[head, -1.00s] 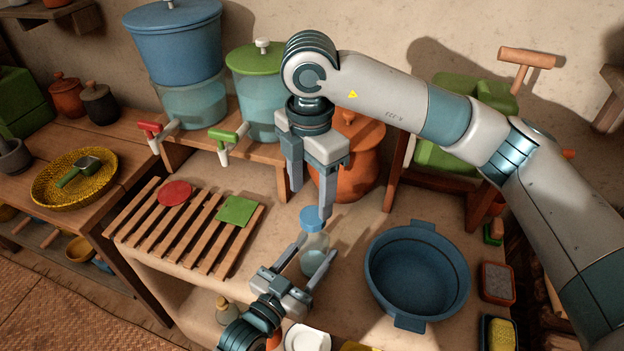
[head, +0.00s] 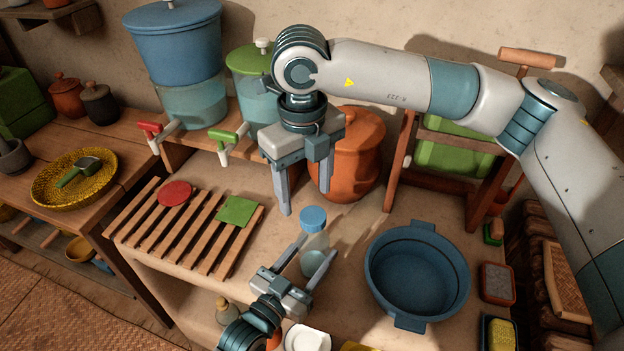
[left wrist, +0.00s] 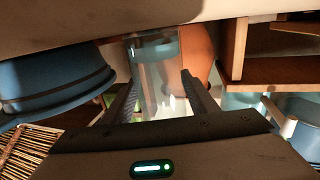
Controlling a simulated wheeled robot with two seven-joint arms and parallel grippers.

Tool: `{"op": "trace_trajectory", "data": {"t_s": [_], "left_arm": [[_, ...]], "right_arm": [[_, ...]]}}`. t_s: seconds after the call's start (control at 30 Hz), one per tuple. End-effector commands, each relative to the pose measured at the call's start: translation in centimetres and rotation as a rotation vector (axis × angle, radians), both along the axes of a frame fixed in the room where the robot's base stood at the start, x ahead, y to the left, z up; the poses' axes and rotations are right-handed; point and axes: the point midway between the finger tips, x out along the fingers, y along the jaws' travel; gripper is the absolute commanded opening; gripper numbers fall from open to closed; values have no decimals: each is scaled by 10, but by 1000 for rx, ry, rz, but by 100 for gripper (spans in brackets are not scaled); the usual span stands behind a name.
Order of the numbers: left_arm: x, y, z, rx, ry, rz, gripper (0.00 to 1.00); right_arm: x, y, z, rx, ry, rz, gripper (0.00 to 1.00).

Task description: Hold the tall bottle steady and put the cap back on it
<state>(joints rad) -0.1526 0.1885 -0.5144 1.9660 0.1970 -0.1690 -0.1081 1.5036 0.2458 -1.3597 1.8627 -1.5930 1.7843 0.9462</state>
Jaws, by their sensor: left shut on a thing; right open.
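The tall clear bottle (head: 315,262) stands upright on the counter, left of the blue basin. The blue cap (head: 313,218) sits at the bottle's top; I cannot tell how tightly it is seated. My left gripper (head: 319,246) is shut on the bottle's body from the front.
A blue basin (head: 379,281) stands right of the bottle. A slatted wooden rack (head: 150,222) lies to the left. An orange clay pot (head: 357,160) and a green-lidded dispenser (head: 250,105) stand behind. Sponges in small trays (head: 497,300) line the right edge.

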Motion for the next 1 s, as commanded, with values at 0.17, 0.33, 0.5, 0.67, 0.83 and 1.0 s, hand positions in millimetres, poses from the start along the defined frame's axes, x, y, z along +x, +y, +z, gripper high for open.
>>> {"op": "trace_trajectory", "data": {"t_s": [0.17,0.33,0.5,0.67,0.83,1.0], "left_arm": [[0,1,-2,3,3,1,0],[0,1,-2,3,3,1,0],[0,0,-2,3,3,1,0],[0,0,-2,3,3,1,0],[0,0,-2,3,3,0,0],[0,0,-2,3,3,0,0]], "right_arm": [[0,0,2,-7,1,270,58],[-1,0,3,-13,4,529,58],[-1,0,4,-19,7,787,58],[-1,-1,5,-25,11,1028,58],[-1,-1,7,-29,15,1283,58],[-1,-2,8,-33,20,1538,58]]}}
